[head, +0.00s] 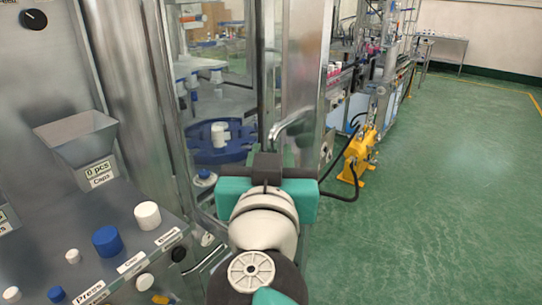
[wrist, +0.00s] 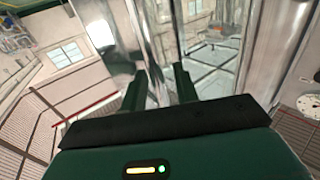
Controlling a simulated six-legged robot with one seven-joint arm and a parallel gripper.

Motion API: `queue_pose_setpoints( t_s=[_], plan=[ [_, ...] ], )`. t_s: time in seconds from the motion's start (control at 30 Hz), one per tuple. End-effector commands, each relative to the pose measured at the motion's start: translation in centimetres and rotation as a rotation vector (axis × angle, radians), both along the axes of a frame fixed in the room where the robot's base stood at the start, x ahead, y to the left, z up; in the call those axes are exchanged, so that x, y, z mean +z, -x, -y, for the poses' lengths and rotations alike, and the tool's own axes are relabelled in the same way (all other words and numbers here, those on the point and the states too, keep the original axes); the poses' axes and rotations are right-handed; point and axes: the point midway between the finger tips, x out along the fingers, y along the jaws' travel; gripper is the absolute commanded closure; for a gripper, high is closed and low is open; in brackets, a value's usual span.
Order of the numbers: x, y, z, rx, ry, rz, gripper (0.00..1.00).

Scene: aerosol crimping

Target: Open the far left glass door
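A glass door panel (head: 218,60) in a metal frame stands at the centre left in the head view, with the machine's inside visible through it. A curved metal handle (head: 291,124) sticks out from the metal frame (head: 305,70) just right of the glass. My gripper (head: 266,160) is close in front of the handle, and its body hides the handle's lower part. In the wrist view my gripper's two dark green fingers (wrist: 159,75) stand apart, with a shiny upright metal strip (wrist: 152,40) beyond the gap. Whether the handle lies between the fingers cannot be told.
A control panel with a blue button (head: 107,241), white knobs and a metal hopper (head: 76,138) is close on the left. A yellow stand (head: 357,152) with black hoses is beyond on the right. The green floor (head: 440,190) on the right is clear.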

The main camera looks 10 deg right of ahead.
Motion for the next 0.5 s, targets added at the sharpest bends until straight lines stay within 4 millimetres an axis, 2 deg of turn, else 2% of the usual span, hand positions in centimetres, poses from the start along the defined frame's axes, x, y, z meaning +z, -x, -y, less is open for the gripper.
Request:
queue_pose_setpoints(
  t_s=[0.23,0.5],
  plan=[
    [0.1,1.1,-0.2,0.002,0.001,0.004,0.70],
    [0.1,5.0,-0.9,0.005,0.000,0.003,0.70]
  ],
)
